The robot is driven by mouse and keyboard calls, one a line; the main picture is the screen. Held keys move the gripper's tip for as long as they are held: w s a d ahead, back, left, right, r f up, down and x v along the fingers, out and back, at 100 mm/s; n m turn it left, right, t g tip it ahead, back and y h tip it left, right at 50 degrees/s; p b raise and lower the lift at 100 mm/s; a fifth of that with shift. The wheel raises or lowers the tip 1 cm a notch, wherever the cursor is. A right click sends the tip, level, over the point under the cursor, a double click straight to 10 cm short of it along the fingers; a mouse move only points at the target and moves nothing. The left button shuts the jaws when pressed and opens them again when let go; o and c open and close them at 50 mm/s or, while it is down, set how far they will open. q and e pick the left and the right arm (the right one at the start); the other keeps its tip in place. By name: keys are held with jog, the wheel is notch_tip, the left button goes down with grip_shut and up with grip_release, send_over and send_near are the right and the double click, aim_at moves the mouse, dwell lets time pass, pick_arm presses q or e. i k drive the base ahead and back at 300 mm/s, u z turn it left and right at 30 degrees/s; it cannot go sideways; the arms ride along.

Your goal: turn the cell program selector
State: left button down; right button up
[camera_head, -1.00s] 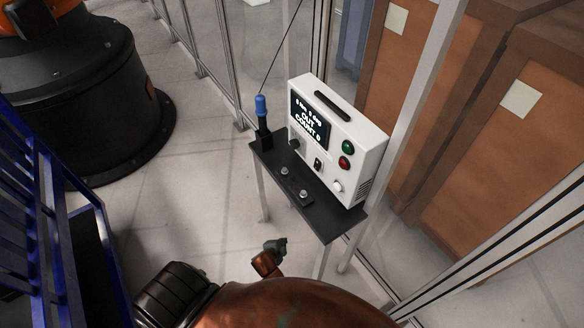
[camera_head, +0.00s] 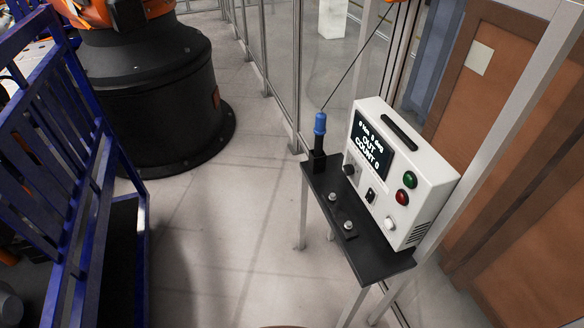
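A white control box (camera_head: 425,185) stands on a dark shelf at the right of the head view. Its screen (camera_head: 370,150) reads "OUT" and "COUNT 0", with a small line above. A dark round knob (camera_head: 349,170) sits low on the front, below the screen's left end. A small black switch (camera_head: 370,196) is to its right. I cannot tell for certain which of these is the program selector, nor read its position. A green button (camera_head: 409,180), a red button (camera_head: 402,197) and a white knob (camera_head: 390,223) are further right. Neither gripper is in view.
A blue rack (camera_head: 75,130) and a black robot pedestal (camera_head: 155,100) stand at left. The middle floor is clear.

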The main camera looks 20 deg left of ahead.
aim_at(349, 170)
jog(key=u, duration=1.8)
jog(key=i, duration=2.5)
jog(key=z, duration=1.85)
